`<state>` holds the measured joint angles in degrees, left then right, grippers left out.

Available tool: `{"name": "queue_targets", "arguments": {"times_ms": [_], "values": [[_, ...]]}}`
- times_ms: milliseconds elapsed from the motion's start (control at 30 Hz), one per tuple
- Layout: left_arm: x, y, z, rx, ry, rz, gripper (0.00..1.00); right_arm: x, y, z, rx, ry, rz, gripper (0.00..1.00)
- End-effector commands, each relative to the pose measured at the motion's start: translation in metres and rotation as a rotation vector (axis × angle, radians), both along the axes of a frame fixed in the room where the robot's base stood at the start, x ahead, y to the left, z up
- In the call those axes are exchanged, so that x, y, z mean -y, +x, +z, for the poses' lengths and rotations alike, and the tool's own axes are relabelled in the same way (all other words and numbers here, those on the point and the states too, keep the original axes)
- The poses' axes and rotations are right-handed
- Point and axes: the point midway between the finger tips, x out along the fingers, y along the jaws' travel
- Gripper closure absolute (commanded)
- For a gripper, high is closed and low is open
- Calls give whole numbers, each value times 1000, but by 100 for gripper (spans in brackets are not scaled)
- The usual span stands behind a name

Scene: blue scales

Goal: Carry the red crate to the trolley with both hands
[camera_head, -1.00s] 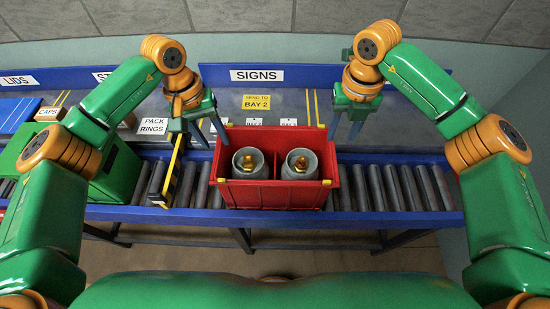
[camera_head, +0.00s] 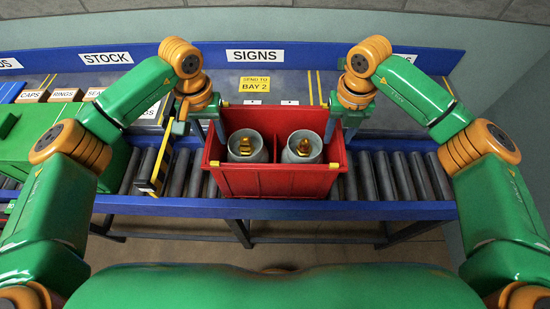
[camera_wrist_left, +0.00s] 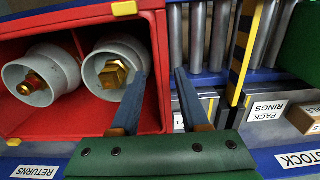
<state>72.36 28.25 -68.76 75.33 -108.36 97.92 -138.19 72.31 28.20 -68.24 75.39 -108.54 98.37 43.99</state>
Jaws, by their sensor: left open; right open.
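The red crate (camera_head: 275,184) stands on the roller conveyor with two grey round pieces (camera_head: 248,147) (camera_head: 302,147) with brass fittings inside. It also shows in the left wrist view (camera_wrist_left: 75,122). My left gripper (camera_head: 210,136) is open at the crate's left end. In the left wrist view, its two fingers (camera_wrist_left: 160,75) lie either side of that end wall, one over the inside and one outside. My right gripper (camera_head: 341,132) is open at the right end; its fingertips are partly hidden, so I cannot tell whether they straddle the wall. No trolley is in view.
A yellow-and-black striped bar (camera_head: 156,165) stands close to the left of the crate. A green box (camera_head: 55,165) is further left. Bare rollers (camera_head: 400,175) lie to the right. A blue backboard (camera_head: 300,57) with signs runs behind.

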Motion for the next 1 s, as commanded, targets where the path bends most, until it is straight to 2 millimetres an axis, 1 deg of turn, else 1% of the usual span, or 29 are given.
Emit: {"name": "queue_targets", "arguments": {"times_ms": [33,100,233,333,567,667,700,733,767,1000], "values": [[0,-1,-8,-3,-1,-1,55,0,-1,-8,-4,0,0,55],[0,-1,-18,-3,0,0,55,0,0,-18,-2,0,0,55],[0,0,-30,-1,0,0,55,0,0,-29,-2,0,1,55],[0,0,-33,0,-1,0,55,0,0,-33,0,0,1,55],[0,0,-34,1,-1,0,55,0,0,-34,1,0,1,55],[0,0,-34,1,-1,0,79,0,0,-33,0,0,1,79],[0,0,-34,0,-1,0,90,0,0,-33,0,0,1,90],[0,0,-34,0,-1,0,98,0,0,-33,0,0,1,98],[0,0,-33,0,-2,-1,100,0,0,-33,0,1,1,100],[3,0,-33,1,-8,-5,100,-3,0,-33,1,7,5,100]]}}
